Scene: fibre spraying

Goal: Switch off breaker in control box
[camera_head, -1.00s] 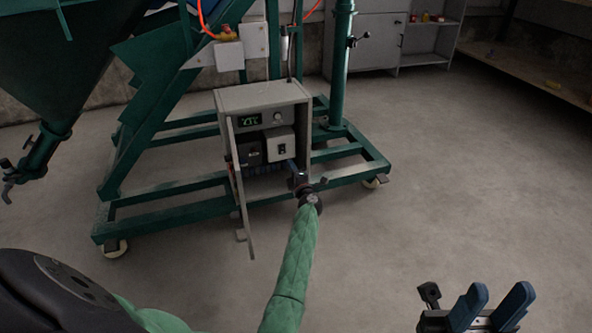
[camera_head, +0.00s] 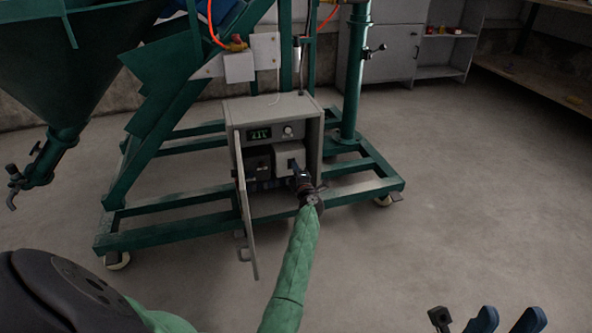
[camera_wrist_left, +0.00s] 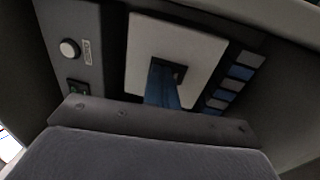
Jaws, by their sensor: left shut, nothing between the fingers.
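The grey control box (camera_head: 270,106) stands on the green machine frame with its door (camera_head: 246,215) swung open toward me. Inside, a display and a knob sit above a pale breaker cover (camera_head: 286,152). In the left wrist view the pale breaker plate (camera_wrist_left: 205,58) has a dark opening in its middle. My left gripper (camera_head: 296,168) reaches into the box, shut and empty. Its blue fingertips (camera_wrist_left: 163,85) are at the dark opening and hide the breaker switch; I cannot tell whether they touch it. My right gripper (camera_head: 507,322) is open and empty at the bottom right.
The green frame (camera_head: 160,238) on castors surrounds the box. A hopper (camera_head: 80,60) hangs at the upper left. A grey cabinet (camera_head: 395,50) stands at the back. The floor on the right is clear.

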